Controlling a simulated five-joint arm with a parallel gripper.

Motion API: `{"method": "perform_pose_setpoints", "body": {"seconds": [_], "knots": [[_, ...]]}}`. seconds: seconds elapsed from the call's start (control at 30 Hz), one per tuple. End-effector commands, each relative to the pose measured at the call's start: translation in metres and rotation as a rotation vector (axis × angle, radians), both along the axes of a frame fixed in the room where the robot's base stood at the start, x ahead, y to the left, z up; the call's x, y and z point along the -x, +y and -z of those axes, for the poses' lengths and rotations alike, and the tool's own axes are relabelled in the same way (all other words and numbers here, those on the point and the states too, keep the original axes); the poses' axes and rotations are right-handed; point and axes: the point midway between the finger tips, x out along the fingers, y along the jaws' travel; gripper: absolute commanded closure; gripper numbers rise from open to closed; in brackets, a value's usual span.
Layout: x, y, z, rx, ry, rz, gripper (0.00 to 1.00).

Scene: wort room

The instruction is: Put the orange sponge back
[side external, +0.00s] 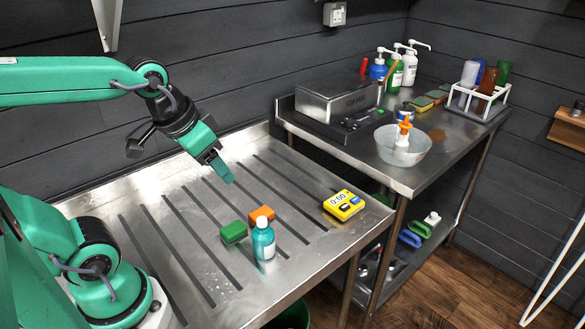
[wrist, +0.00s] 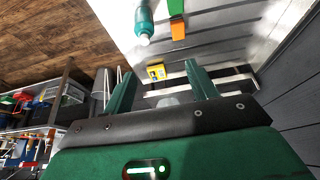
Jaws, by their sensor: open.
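The orange sponge (side external: 262,214) lies on the grooved steel drainer, close beside a green sponge (side external: 234,232) and just behind a teal bottle with a white cap (side external: 263,240). The orange sponge also shows near the top of the wrist view (wrist: 178,32), below the green one (wrist: 176,8) and right of the bottle (wrist: 144,20). My gripper (side external: 223,174) is above the drainer, up and left of the orange sponge and apart from it. In the wrist view its fingers (wrist: 161,88) are spread with nothing held between them.
A yellow timer (side external: 343,205) lies near the drainer's right edge. On the higher bench at right are a steel box (side external: 338,97), a clear bowl with an orange-topped bottle (side external: 403,145), several sponges in a row (side external: 422,103), pump bottles (side external: 394,72) and a white bottle rack (side external: 480,100).

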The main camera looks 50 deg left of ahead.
Motion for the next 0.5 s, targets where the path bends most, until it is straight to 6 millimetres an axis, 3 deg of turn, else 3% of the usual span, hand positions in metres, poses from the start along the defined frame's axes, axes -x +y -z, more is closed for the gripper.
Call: {"method": "perform_pose_setpoints", "body": {"seconds": [0.2, 0.5], "knots": [[0.019, -0.005, -0.003, 0.007, -0.057, 0.002, 0.42], [0.022, -0.005, -0.003, 0.009, -0.068, 0.002, 0.42]]}}
